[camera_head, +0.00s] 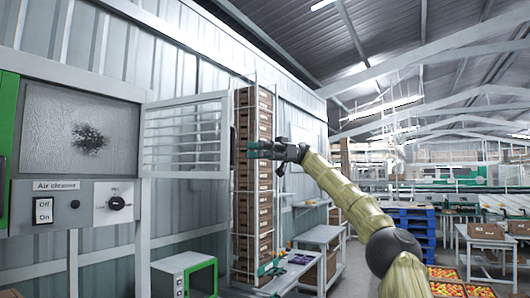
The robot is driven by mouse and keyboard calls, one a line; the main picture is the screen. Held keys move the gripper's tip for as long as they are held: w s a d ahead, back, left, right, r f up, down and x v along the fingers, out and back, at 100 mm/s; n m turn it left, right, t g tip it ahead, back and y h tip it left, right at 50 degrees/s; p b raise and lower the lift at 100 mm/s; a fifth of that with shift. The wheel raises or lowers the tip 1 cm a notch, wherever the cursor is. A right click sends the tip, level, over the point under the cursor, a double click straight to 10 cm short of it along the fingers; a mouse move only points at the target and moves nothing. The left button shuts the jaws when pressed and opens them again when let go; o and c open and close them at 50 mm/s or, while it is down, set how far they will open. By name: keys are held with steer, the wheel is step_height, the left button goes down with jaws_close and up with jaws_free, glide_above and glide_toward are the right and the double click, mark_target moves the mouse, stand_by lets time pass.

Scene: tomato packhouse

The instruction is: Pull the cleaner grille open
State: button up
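The air cleaner (95,185) is a grey cabinet on the left. Its white slatted grille (186,140) stands swung out to the right of the cabinet, joined along its left edge. The opening shows a pale filter panel (50,125) with a dark dirt patch (90,138). A small dark part, perhaps the handle, shows at the grille's right edge (232,136). My gripper (254,149) points left, a little right of that edge, in front of stacked cartons. It looks apart from the grille, with nothing visible in it. Its finger gap is too small to judge.
Below the filter are an Off/On switch (43,210) and a black knob (117,203). A tall rack of brown cartons (245,200) stands behind my gripper. A green-edged white box (183,275) and grey benches (320,237) stand lower down. Blue pallets (420,225) are at right.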

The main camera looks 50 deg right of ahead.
steer(key=d, duration=0.3)
steer(key=shift+s+f, duration=0.1)
stand_by(0.7)
